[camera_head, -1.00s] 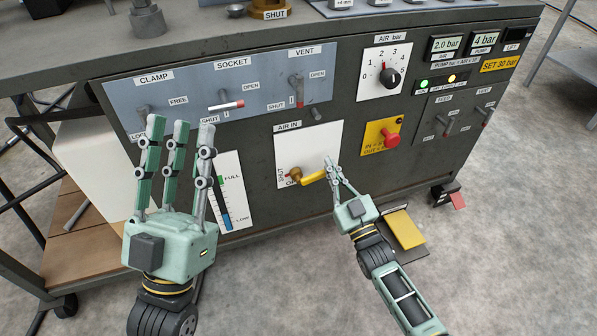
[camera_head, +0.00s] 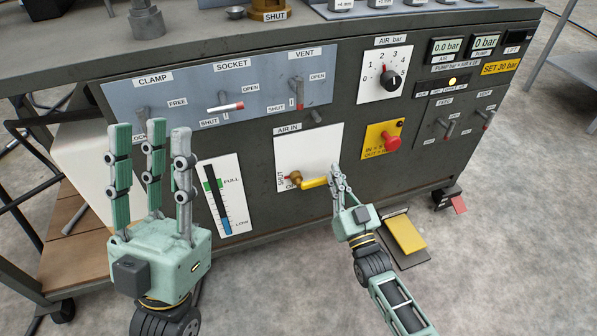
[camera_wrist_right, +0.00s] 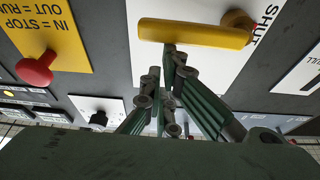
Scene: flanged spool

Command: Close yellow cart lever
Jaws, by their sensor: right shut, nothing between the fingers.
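The yellow lever (camera_head: 314,183) sits on a brass valve (camera_head: 294,178) on the white AIR IN plate (camera_head: 318,150). It lies almost level, its free end to the right. In the right wrist view the lever (camera_wrist_right: 195,34) crosses the top, with the SHUT label beside its brass pivot. My right gripper (camera_head: 337,170) is shut and empty, its fingertips at the lever's free end. In the wrist view the fingertips (camera_wrist_right: 170,55) come close to the lever; contact cannot be told. My left gripper (camera_head: 150,128) is open and empty in front of the panel's left part.
A red stop button (camera_head: 391,141) on a yellow plate is right of AIR IN. The CLAMP, SOCKET and VENT switch panel (camera_head: 260,80) is above. The AIR display (camera_head: 446,46) reads 0.0 bar and the PUMP display (camera_head: 485,42) reads 0. A yellow pedal (camera_head: 405,235) is on the floor.

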